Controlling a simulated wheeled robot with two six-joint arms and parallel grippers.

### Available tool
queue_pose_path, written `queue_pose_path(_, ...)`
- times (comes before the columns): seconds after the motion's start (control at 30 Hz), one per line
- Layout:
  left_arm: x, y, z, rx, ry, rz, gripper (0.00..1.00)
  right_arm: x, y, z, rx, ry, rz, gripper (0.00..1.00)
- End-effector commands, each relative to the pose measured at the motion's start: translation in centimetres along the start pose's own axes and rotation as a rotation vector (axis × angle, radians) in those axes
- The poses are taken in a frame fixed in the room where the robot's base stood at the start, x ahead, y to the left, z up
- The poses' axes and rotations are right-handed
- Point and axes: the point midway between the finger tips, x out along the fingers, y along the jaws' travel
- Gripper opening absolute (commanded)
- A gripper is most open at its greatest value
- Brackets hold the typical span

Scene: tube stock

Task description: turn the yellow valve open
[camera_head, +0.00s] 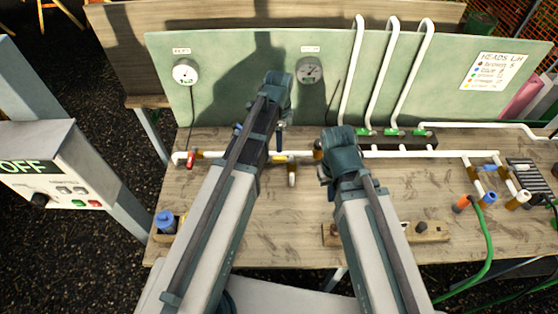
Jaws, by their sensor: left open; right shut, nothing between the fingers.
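A white pipe (230,154) with valves and fittings runs across the bench behind my arms. A red valve handle (190,159) shows near its left end. Contact with any valve cannot be made out.
A green panel (225,80) with two gauges and white pipes stands behind the wooden bench (290,225). A control box (50,168) marked OFF is at left. Pipe fittings and a green hose (488,250) are at right.

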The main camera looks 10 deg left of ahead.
Motion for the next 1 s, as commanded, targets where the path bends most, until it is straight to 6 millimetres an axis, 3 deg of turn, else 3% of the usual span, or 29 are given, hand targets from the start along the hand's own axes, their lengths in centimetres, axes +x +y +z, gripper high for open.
queue_pose_path(0.03,1.5,0.0,0.0,0.000,0.000,0.000,0.53,1.5,-0.1,-0.1,-0.002,0.000,0.000,0.00)
queue_pose_path(0.5,7.7,0.0,0.0,0.000,0.000,0.000,0.53,7.6,-0.7,-0.4,-0.005,0.000,0.001,0.00)
queue_pose_path(0.97,8.5,0.0,0.0,0.000,0.000,0.000,0.53,8.4,-0.8,-0.5,-0.004,0.000,0.001,0.00)
queue_pose_path(1.0,8.5,0.0,0.0,0.000,0.000,0.000,0.45,8.4,-0.8,-0.5,-0.004,0.000,0.001,0.00)
